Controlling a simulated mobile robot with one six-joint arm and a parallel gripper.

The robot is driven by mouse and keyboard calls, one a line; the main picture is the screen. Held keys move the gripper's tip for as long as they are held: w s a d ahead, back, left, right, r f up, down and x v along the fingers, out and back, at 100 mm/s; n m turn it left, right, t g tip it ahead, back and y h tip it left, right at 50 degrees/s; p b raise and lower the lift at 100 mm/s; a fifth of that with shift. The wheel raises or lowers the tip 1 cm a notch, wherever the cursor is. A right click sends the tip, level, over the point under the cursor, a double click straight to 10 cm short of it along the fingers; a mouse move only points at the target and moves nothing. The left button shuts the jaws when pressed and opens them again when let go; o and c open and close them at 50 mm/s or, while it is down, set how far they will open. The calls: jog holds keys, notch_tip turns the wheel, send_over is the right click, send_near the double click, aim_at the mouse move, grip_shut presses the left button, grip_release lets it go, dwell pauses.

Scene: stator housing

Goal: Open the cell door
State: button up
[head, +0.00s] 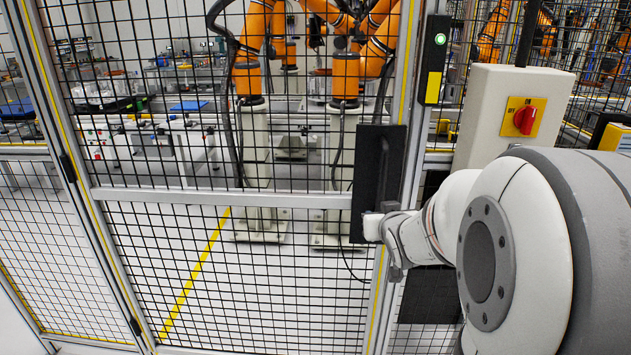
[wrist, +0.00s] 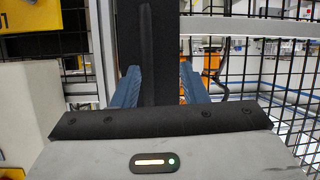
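The cell door (head: 215,197) is a black mesh panel in a pale metal frame. It looks closed against the post (head: 413,100) on its right. A black handle plate (head: 376,160) is mounted upright on the door's right edge. My gripper (head: 371,226) is at the lower part of this plate. In the wrist view, the upright handle bar (wrist: 147,50) stands in front of the black plate. My gripper (wrist: 158,70) has its two blue fingers apart, one to each side of the bar, with a visible gap on the right. Contact with the bar cannot be told.
A black switch box (head: 434,60) with a green light is on the post. A pale control box (head: 510,110) with a red rotary switch (head: 526,119) stands to the right, above my arm. Orange robot arms (head: 345,75) stand behind the mesh.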

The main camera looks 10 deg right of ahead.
aim_at(383, 190)
jog(key=w+d+t, duration=0.1)
jog(key=w, duration=0.2)
jog(key=w+d+t, duration=0.2)
jog(key=w, duration=0.2)
jog(key=w+d+t+y, duration=0.1)
jog(key=w, duration=0.3)
jog(key=shift+w+d+r+n+t, duration=0.25)
jog(key=shift+d+n+t, duration=0.05)
jog(key=shift+d, duration=0.1)
grip_shut()
